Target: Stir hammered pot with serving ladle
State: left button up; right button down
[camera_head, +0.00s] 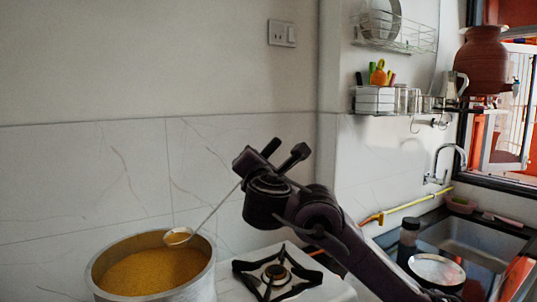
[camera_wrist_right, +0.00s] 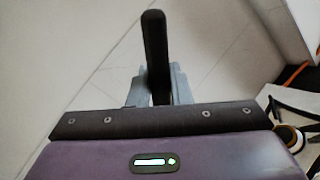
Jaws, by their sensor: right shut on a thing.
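The hammered pot (camera_head: 205,282) is a wide metal pot at the lower left of the head view, filled with yellow food. The serving ladle (camera_head: 212,213) has a thin metal shaft slanting down left, and its small round bowl (camera_head: 178,237) appears over the pot's far right part. I cannot tell whether the bowl touches the rim or the food. My right gripper (camera_head: 262,168) is shut on the ladle's dark handle, up and right of the pot. In the right wrist view the black handle (camera_wrist_right: 155,45) stands up between the grey fingers (camera_wrist_right: 152,86). My left gripper is out of view.
A gas burner (camera_head: 275,277) is right of the pot, below my right arm. A tiled wall (camera_head: 80,180) stands behind. A sink (camera_head: 465,243), a bottle (camera_head: 408,238) and a metal plate (camera_head: 437,270) are at the right. A clay waterpot (camera_head: 482,62) stands by the window.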

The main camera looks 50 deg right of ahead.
jog(key=w+a+r+n+t+p, duration=0.1)
jog(key=a+r+n+p, duration=0.2)
jog(key=a+r+p, duration=0.1)
jog(key=shift+w+a+t+h+p, duration=0.15)
jog(key=shift+a+t+h+p, duration=0.15)
jog(key=shift+a+p, duration=0.6)
dwell(0.4)
jog(key=shift+a, duration=0.1)
dwell(0.9)
